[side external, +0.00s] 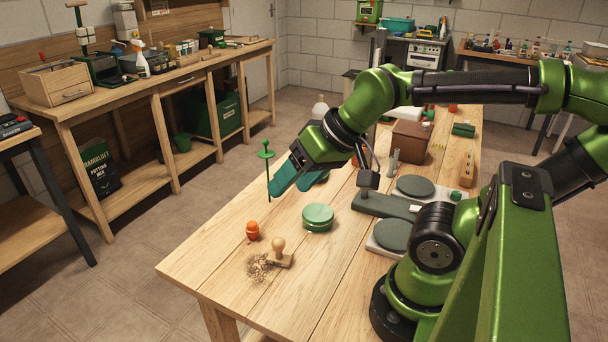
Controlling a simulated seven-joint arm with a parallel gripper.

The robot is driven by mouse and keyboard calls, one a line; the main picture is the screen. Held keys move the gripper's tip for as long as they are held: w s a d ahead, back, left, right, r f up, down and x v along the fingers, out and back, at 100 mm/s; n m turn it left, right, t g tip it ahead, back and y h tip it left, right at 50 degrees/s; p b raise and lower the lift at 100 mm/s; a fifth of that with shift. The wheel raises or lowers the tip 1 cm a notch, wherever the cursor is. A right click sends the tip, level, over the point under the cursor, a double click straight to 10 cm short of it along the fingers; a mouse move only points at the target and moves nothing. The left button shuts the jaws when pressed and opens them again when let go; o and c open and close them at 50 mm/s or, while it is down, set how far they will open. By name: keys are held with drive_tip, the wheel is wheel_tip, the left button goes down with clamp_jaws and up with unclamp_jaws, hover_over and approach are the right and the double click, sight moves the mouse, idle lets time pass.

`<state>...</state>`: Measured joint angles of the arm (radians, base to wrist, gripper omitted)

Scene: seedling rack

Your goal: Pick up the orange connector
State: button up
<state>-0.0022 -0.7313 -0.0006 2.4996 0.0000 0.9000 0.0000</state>
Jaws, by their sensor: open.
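The orange connector (252,231) is a small rounded piece standing on the wooden table (215,272) near its left front edge. My gripper (291,186) has teal fingers. It is open, tilted down to the left, and above the table, up and to the right of the connector and apart from it. Nothing shows clearly between the fingers, though the far finger is partly hidden.
A green stake (267,170) stands just left of my fingers. A round green tin (318,217) and a wooden stamp (279,254) sit near the connector, with brown fibres (259,268) beside the stamp. Grey scales (388,205) lie to the right. The left front corner is clear.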

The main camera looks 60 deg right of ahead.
drive_tip(key=w+d+f+g+h, duration=0.1)
drive_tip(key=w+d+f+g, duration=0.3)
drive_tip(key=w, duration=0.5)
drive_tip(key=g+h, duration=0.2)
approach(252, 223)
drive_tip(key=f, duration=0.4)
drive_tip(key=shift+d+f, duration=0.3)
drive_tip(key=shift+f, duration=0.05)
drive_tip(key=shift+m, duration=0.3)
drive_tip(key=shift+w+f, duration=0.2)
drive_tip(key=shift+f, duration=1.25)
drive_tip(key=shift+w+f, duration=0.25)
drive_tip(key=shift+f, duration=1.2)
drive_tip(key=c, duration=1.1)
